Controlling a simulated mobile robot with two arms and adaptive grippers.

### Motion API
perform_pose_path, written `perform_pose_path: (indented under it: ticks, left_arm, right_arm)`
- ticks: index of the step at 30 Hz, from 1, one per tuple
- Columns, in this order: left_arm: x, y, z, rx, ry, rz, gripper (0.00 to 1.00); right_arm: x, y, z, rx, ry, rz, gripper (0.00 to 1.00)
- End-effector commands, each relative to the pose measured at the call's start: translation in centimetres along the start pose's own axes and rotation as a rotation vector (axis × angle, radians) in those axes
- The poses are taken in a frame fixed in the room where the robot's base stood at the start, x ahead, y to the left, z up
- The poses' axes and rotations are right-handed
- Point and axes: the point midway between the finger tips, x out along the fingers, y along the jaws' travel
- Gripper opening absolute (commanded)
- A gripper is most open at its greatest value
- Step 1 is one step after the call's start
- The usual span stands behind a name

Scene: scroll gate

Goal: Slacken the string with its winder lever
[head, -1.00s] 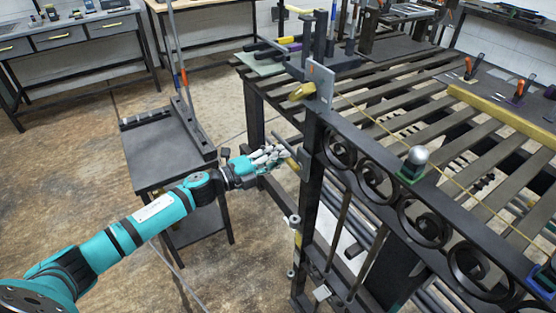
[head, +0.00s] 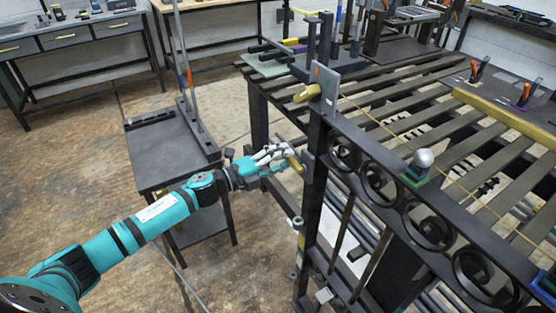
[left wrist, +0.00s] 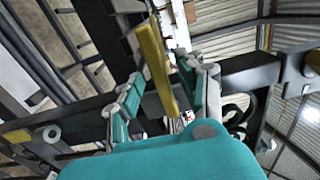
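A thin yellow string (head: 384,130) runs along the top of the dark scroll gate from a grey plate (head: 325,86) on its post. A brass lever (head: 306,93) sits on that plate. A second brass lever (head: 295,163) is lower on the post, by a smaller grey plate. I cannot tell for certain which one is the winder lever. My left gripper (head: 284,156) is at the lower lever. In the left wrist view, this yellow bar (left wrist: 154,62) stands between my parted fingers (left wrist: 165,88), apparently without both closing on it. My right gripper is out of view.
A silver ball-topped knob on a green base (head: 421,165) stands on the gate's top rail. A slatted bench (head: 400,99) is behind the gate. A small dark table (head: 165,152) stands left of the post. Open floor lies at the left.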

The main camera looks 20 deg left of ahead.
Motion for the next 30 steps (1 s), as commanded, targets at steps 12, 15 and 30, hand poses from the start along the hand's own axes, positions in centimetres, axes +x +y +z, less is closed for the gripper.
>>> perform_pose_path:
  ticks: [12,15,30]
  left_arm:
    - [-6.5,0.3,0.0,-0.002,0.0,0.006,0.38]
    - [-8.4,0.3,0.0,-0.001,-0.001,0.006,0.38]
    - [-12.0,0.0,0.0,0.0,0.0,0.001,0.38]
  right_arm:
    - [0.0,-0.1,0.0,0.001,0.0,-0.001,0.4]
    - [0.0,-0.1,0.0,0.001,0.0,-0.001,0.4]
    - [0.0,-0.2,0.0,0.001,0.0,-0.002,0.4]
